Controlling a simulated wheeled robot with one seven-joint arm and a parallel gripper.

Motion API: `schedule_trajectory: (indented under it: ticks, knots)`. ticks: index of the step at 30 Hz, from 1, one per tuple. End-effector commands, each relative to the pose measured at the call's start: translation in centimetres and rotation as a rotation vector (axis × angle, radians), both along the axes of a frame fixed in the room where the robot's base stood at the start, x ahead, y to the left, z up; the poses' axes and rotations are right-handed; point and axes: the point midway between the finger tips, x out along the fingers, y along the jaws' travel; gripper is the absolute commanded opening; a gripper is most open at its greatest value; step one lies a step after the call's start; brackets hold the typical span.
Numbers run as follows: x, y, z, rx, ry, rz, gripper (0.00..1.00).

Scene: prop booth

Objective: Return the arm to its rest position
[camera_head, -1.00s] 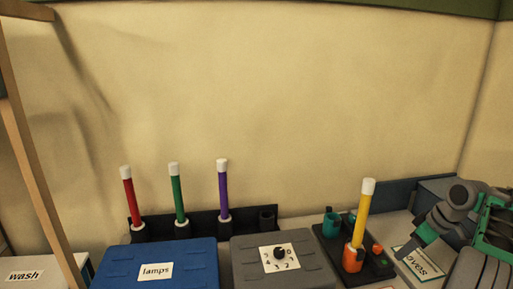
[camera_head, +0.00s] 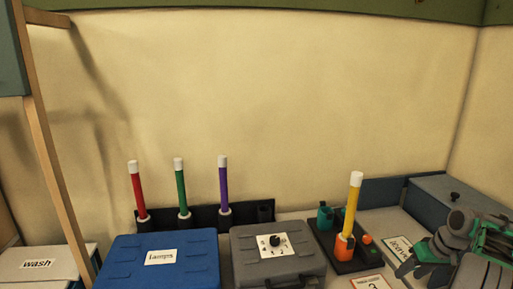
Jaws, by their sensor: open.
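My arm, dark grey with green parts, is at the lower right edge, partly cut off by the frame. My gripper (camera_head: 418,264) is at its left end, low over the right part of the counter beside a labelled card (camera_head: 397,248). It is open, and I see nothing held in it; its fingers show only in part. It is apart from the yellow stick (camera_head: 353,205), which stands upright in an orange holder (camera_head: 343,248) to its left.
Red (camera_head: 137,190), green (camera_head: 181,187) and purple (camera_head: 223,184) sticks stand in a black rack (camera_head: 245,216). In front are a blue "lamps" case (camera_head: 190,241) and a grey dial case (camera_head: 300,262). A blue-grey box (camera_head: 436,190) stands at right. A wooden post (camera_head: 52,175) rises at left.

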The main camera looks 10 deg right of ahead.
Motion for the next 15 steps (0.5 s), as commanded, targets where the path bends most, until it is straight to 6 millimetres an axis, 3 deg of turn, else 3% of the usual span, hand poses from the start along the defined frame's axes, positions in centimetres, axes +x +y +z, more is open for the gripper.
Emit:
schedule_trajectory:
  ticks: [3, 8, 11, 14, 15]
  knots:
    - [-2.2, 1.1, -3.7, 0.070, 0.077, -0.136, 0.51]
    - [-6.7, 3.7, -7.0, 0.128, 0.200, -0.353, 0.51]
    - [-9.6, 7.5, -7.7, 0.128, 0.287, -0.461, 0.51]
    - [-12.8, 13.7, -7.0, 0.078, 0.369, -0.512, 0.51]
    - [-14.1, 16.5, -6.5, 0.042, 0.391, -0.504, 0.51]
